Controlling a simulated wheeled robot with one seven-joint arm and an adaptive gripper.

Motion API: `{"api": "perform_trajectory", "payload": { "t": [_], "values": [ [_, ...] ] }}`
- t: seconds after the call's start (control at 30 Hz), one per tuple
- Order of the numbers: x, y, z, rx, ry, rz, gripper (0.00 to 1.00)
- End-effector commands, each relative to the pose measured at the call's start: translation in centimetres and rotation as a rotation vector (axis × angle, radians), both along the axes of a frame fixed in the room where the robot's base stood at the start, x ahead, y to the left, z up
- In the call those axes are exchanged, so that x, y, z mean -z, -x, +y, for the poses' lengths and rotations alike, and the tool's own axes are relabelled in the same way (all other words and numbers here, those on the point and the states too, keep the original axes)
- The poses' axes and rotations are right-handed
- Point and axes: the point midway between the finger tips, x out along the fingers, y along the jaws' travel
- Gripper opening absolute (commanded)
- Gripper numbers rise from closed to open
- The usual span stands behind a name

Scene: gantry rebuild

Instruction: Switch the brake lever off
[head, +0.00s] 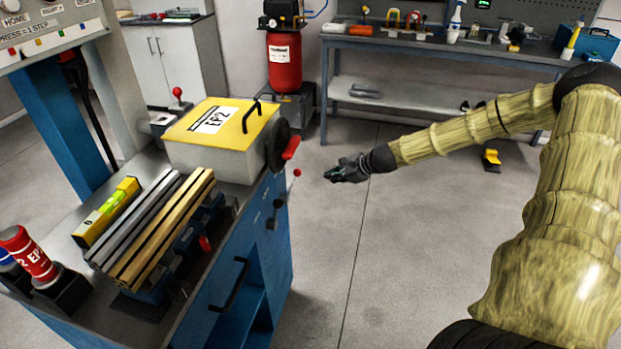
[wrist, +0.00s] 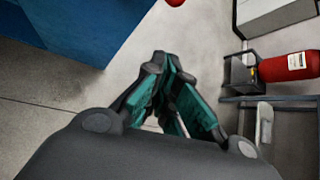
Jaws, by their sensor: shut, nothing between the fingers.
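A thin lever with a red ball knob (head: 297,173) sticks up and outward from a dark pivot on the blue cabinet's right side; it looks like the brake lever, though no label on it is readable. My gripper (head: 328,175) is shut and empty, in the air just right of the knob, with a small gap in the picture. In the wrist view my gripper's fingers (wrist: 163,58) meet at their tips. A red ball (wrist: 175,2), probably the lever's knob, is cut off at the top edge there, ahead of the fingertips and apart from them.
The blue cabinet (head: 222,290) carries a yellow-lidded box (head: 185,127), a black disc with a red handle (head: 291,148) and metal bars (head: 150,225). A red tank (head: 284,62) and a workbench (head: 400,43) stand behind. Open floor (head: 400,260) lies right of the cabinet.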

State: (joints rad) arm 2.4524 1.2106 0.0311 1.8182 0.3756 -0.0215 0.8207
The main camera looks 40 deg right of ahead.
Motion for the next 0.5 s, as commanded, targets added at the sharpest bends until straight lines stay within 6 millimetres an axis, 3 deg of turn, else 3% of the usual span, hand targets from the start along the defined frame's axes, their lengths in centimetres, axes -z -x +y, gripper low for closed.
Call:
{"api": "perform_trajectory", "payload": {
  "t": [0.5],
  "values": [
    [1.0,-0.7,0.3,-0.002,0.002,0.004,0.00]
  ]
}}
